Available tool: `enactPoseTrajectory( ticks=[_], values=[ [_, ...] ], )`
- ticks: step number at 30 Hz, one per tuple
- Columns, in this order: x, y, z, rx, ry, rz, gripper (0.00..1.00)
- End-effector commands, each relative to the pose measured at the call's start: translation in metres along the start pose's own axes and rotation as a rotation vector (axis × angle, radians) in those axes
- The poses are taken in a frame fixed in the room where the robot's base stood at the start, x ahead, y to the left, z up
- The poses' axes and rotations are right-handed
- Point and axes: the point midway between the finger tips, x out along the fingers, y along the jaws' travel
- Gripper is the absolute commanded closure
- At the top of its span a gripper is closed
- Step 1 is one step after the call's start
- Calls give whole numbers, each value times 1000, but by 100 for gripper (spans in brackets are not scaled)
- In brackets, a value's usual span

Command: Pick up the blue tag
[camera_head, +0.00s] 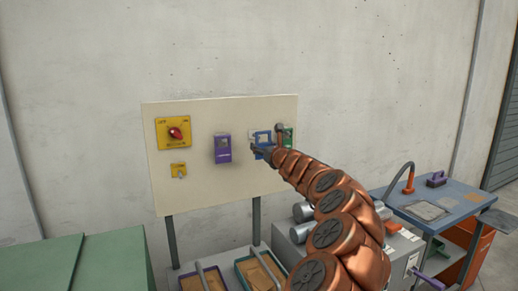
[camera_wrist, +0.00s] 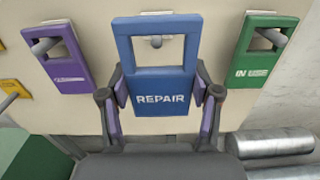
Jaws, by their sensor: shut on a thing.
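The blue tag (camera_wrist: 157,97) reads "REPAIR" and has a rectangular opening at its top. It hangs at a metal peg (camera_wrist: 156,41) on the cream board, and the peg shows inside the opening. In the head view the blue tag (camera_head: 263,138) is partly hidden by my gripper (camera_head: 264,149). In the wrist view my gripper (camera_wrist: 159,108) has one finger at each side edge of the tag and is shut on it, around its lower half.
A purple tag (camera_wrist: 68,68) hangs to the left and a green "IN USE" tag (camera_wrist: 254,60) to the right, both close. A yellow panel with a red knob (camera_head: 174,133) is further left. Trays (camera_head: 262,271) and metal cylinders (camera_wrist: 275,142) lie below.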

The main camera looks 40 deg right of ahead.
Motion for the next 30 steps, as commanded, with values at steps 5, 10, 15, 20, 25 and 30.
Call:
enactPoseTrajectory(
  ticks=[5,10,15,20,25,30],
  values=[
    [-26,2,0,4,-4,5,72],
    [-52,1,-1,3,-1,3,72],
    [-78,0,0,3,-3,3,72],
    [-100,1,1,0,-5,3,72],
    [-115,1,0,1,0,4,72],
    [-122,1,0,1,0,3,72]
  ],
)
